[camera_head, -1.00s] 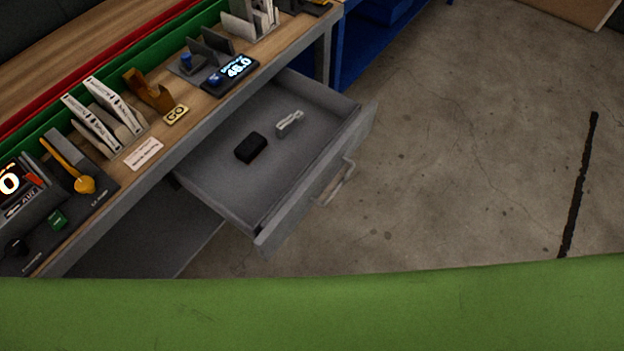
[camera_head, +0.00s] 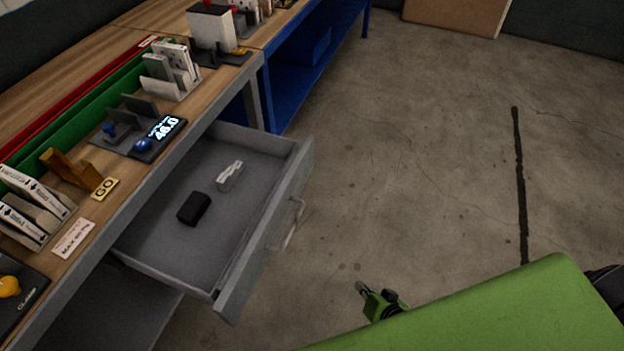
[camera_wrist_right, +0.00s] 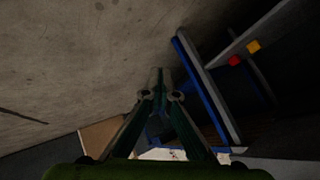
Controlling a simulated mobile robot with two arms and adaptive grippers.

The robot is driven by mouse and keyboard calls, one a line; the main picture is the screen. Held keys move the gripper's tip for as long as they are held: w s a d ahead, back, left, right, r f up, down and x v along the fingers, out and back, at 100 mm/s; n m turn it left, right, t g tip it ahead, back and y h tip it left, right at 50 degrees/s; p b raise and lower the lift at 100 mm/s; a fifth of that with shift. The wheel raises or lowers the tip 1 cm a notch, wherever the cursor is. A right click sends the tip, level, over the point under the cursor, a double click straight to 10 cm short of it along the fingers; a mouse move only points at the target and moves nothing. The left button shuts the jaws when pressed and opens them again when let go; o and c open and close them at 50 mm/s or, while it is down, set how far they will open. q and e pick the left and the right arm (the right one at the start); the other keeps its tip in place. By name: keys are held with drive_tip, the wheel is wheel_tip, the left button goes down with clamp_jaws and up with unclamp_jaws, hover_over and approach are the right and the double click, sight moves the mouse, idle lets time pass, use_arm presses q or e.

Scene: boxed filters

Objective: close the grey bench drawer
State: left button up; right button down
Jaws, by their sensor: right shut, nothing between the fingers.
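The grey bench drawer (camera_head: 170,245) stands pulled out from under the wooden bench top in the head view. Its metal bar handle (camera_head: 291,224) is on the front panel, facing right. A black block (camera_head: 194,208) and a small white-and-grey item (camera_head: 229,176) lie inside it. My right gripper (camera_head: 361,287) shows at the lower middle, to the right of the drawer front and apart from it. In the right wrist view its fingers (camera_wrist_right: 159,72) meet at the tips, with nothing between them. My left gripper is not in view.
A blue-framed bench (camera_head: 300,60) stands behind. Bare concrete floor (camera_head: 420,170) lies to the drawer's right. My green body part covers the lower right.

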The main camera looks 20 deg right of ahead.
drive_tip(key=w+r+m+t+b, duration=0.2)
drive_tip(key=w+r+m+t, duration=0.25)
drive_tip(key=w+r, duration=0.75)
drive_tip(key=m+t+y+b, duration=0.1)
drive_tip(key=m+t, duration=0.3)
drive_tip(key=m, duration=0.2)
approach(313, 157)
drive_tip(key=s+d, duration=0.4)
drive_tip(key=s, duration=0.3)
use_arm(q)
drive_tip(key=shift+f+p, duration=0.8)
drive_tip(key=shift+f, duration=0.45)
use_arm(e)
drive_tip(key=shift+w+a+r, duration=0.1)
drive_tip(key=shift+w+a, duration=0.7)
drive_tip(key=shift+w, duration=1.3)
drive_tip(key=shift+w+a+r, duration=0.1)
drive_tip(key=shift+w+a, duration=0.7)
drive_tip(key=shift+w, duration=1.35)
drive_tip(key=shift+w+a, duration=0.8)
drive_tip(key=shift+w, duration=1.3)
